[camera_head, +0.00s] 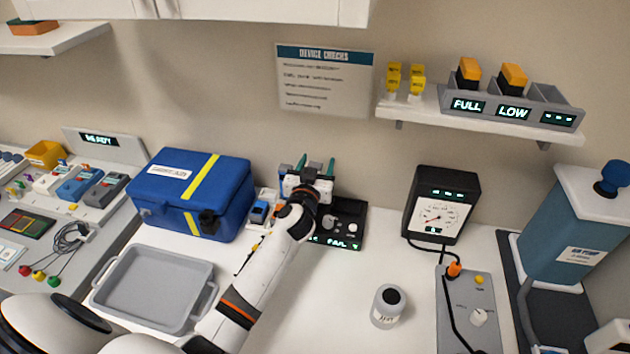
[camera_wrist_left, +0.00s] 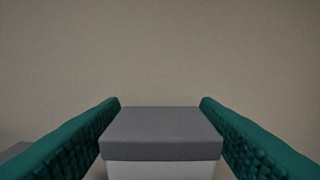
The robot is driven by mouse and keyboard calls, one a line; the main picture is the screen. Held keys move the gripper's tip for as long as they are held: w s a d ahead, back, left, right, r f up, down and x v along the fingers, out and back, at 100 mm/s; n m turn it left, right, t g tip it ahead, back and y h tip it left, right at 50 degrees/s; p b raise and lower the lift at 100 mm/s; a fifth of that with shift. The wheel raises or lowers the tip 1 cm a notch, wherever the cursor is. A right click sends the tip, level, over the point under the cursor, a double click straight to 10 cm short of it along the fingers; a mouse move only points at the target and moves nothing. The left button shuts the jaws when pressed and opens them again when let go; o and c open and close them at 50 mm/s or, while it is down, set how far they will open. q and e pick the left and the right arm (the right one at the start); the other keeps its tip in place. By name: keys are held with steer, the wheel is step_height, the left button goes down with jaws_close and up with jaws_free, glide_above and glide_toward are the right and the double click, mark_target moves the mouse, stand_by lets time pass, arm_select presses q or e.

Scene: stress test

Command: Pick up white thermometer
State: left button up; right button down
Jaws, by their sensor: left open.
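My left gripper (camera_head: 314,165) is open in front of the back wall, above the black test panel. Its two teal fingers also show in the left wrist view (camera_wrist_left: 160,103), spread to either side of a grey-topped white block (camera_wrist_left: 160,133). I cannot tell whether this block is the white thermometer. A small white device (camera_head: 52,181) sits in the rack at the far left, beside a blue one and a grey one; I cannot tell what it is. My right gripper is not in view.
A blue box (camera_head: 190,192) with a yellow stripe and a grey tray (camera_head: 152,287) stand left of my arm. The black test panel (camera_head: 348,225) lies under the gripper. A white jar (camera_head: 387,307) and a dial gauge (camera_head: 440,205) stand right. The front middle counter is clear.

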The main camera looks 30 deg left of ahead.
arm_select(q)
steer(key=c, duration=1.2)
steer(key=shift+o, duration=0.2)
